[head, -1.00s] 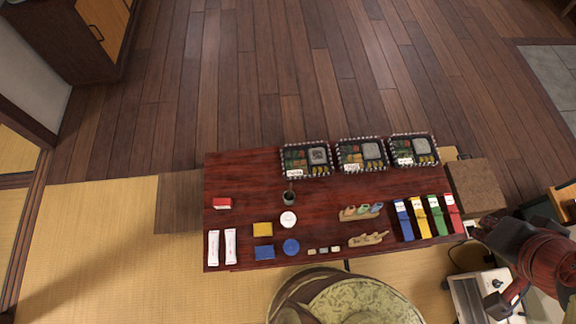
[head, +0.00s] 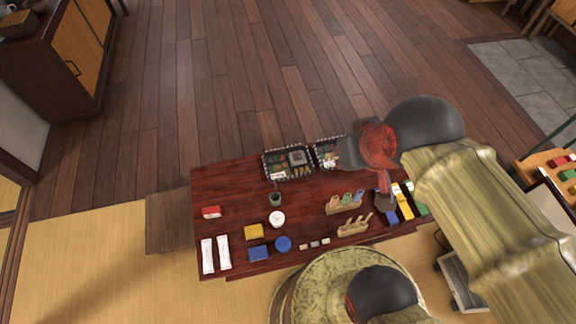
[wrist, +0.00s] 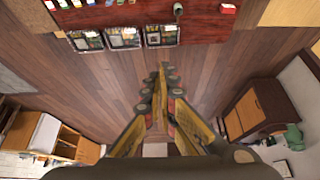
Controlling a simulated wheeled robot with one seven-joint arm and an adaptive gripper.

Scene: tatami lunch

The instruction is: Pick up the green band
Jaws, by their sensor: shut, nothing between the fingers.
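The green band (head: 419,208) lies at the right end of the dark red table in the head view. My arm covers part of it. The yellow band (head: 404,206) and the blue band (head: 388,217) lie to its left, partly covered by my arm. My gripper (wrist: 164,70) shows in the wrist view with its fingers shut and nothing between them. It is apart from the green band, and its tips appear over the wooden floor beyond the lunch boxes. In the head view my arm hides the fingers.
The table (head: 225,185) bears lunch boxes (head: 289,163) along its far edge, a dark cup (head: 275,199), a wooden holder (head: 344,204) and a second holder (head: 354,224). A round cushion seat (head: 325,285) stands at the near side. The floor beyond the table is clear.

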